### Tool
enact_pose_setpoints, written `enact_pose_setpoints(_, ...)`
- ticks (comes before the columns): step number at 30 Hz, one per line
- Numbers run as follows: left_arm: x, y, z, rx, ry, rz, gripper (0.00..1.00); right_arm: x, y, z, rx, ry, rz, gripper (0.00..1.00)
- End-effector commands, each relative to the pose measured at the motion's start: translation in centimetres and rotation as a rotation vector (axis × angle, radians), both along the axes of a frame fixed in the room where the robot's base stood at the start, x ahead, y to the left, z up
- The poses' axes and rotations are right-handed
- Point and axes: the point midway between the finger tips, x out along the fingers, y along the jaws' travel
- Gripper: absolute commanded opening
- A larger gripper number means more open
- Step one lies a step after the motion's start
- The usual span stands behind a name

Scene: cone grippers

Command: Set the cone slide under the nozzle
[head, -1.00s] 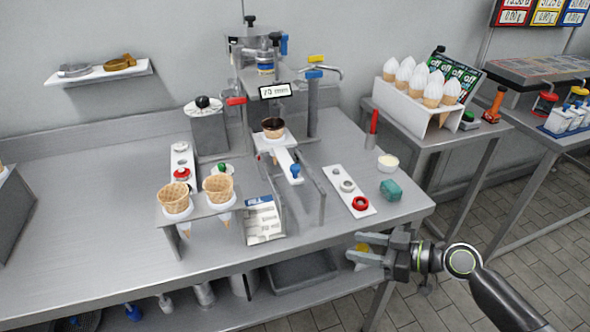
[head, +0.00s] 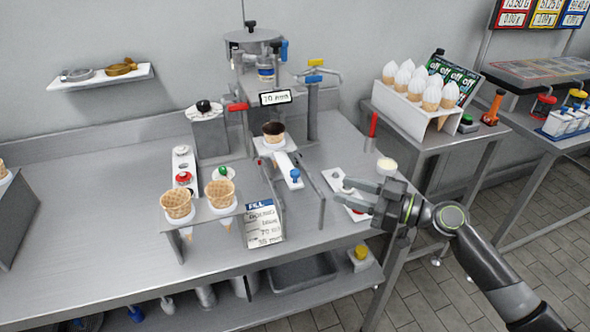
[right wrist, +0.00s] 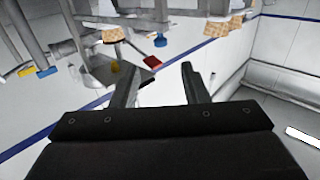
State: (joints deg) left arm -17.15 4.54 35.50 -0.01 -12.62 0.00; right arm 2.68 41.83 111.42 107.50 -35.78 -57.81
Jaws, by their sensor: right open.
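The cone slide (head: 284,163) is a white plate on rails with a blue knob (head: 295,175) at its front end. A cone with a dark inside (head: 273,132) sits at its back end, below the machine's dosing head (head: 266,72). I cannot tell whether the cone is exactly under the nozzle, whose tip is hard to make out. My right gripper (head: 358,193) is open and empty, above the white strip of rings to the right of the slide, apart from the knob. Its two fingers also show in the right wrist view (right wrist: 161,85). My left gripper is not in view.
A holder with two waffle cones (head: 177,204) and a fill card (head: 263,224) stand left of the slide. A small white cup (head: 386,165) and a red upright stick (head: 373,124) are near my right gripper. Several topped cones stand in a white rack (head: 396,106) at the right.

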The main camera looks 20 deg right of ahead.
Motion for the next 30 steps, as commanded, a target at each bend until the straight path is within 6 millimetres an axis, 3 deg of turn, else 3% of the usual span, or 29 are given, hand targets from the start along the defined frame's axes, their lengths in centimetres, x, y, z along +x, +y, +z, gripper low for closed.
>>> enact_pose_setpoints(21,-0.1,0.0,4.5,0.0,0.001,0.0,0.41,7.2,7.9,0.3,0.004,0.003,0.002,0.41)
enact_pose_setpoints(30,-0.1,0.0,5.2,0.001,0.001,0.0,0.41,8.8,9.6,0.0,0.001,0.004,0.001,0.41)
